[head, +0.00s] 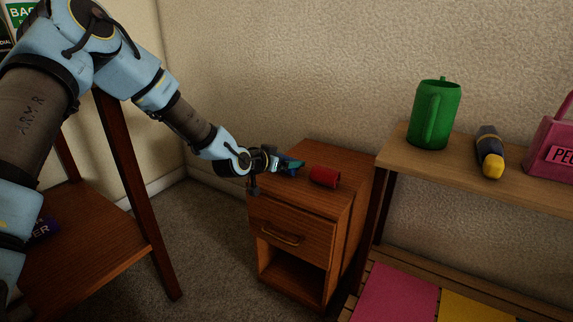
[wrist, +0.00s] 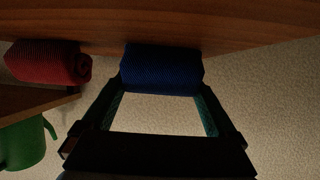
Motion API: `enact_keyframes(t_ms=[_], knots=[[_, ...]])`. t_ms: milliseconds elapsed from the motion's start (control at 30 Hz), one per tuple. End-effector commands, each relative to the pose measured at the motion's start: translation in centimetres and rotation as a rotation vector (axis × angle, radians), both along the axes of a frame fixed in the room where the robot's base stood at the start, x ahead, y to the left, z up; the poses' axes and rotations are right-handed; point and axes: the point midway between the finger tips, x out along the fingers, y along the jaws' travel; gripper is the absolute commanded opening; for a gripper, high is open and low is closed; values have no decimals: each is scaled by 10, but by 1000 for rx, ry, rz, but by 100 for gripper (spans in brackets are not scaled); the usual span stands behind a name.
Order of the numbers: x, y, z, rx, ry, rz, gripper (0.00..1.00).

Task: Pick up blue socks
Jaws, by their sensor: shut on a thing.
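The blue socks, a rolled dark-blue bundle (wrist: 161,68), sit between the tips of my gripper (wrist: 160,95) in the wrist view. My gripper is shut on the bundle, with one finger along each side. In the head view my gripper (head: 287,165) is over the top of the small wooden nightstand (head: 345,180). The blue socks are mostly hidden there by the gripper. The bundle appears close to the wooden top; I cannot tell whether it touches it.
A red rolled bundle (head: 324,177) lies on the nightstand just right of my gripper. A shelf (head: 400,150) at right holds a green mug (head: 434,115), a dark and yellow object (head: 489,153) and a pink box (head: 553,150). A wooden table (head: 90,255) stands at left. The wall is close behind.

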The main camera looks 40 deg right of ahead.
Motion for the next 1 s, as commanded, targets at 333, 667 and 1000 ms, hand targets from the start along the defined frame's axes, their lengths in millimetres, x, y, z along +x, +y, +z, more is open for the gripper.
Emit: enact_keyframes(t_ms=[333,667,1000], knots=[[0,0,4,-1,-1,0,40],[0,0,64,-3,-3,0,40],[0,1,100,0,0,1,40]])
